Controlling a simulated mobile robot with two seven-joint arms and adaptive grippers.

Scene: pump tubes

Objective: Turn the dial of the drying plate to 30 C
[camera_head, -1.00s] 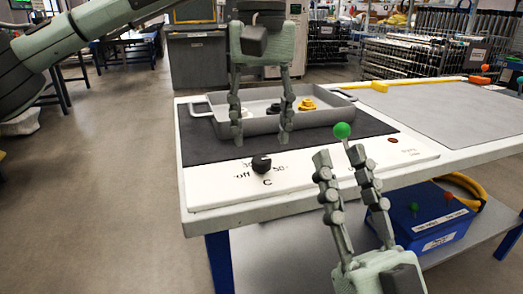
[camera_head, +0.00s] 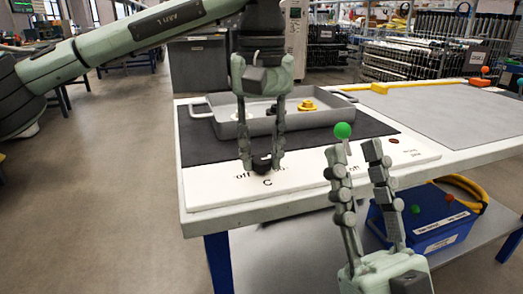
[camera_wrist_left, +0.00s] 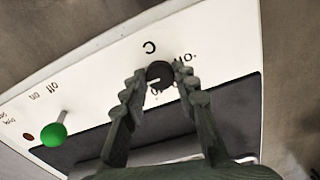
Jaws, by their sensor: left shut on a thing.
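The black dial (camera_head: 262,162) sits on the white front panel (camera_head: 215,193) of the drying plate, above the printed C. My left gripper (camera_head: 261,168) points down with its fingers on both sides of the dial, shut on it. The left wrist view shows the dial (camera_wrist_left: 160,75) between the fingertips, with a short white mark on it. The fingers cover part of the printed scale; the number 30 is not readable. My right gripper (camera_head: 354,150) is open and empty in front of the panel's right part.
A green ball-topped switch (camera_head: 343,131) stands on the panel behind the right gripper. A grey tray (camera_head: 225,128) with a yellow part (camera_head: 307,105) and dark parts sits on the black plate. A blue box (camera_head: 440,232) stands on the lower shelf.

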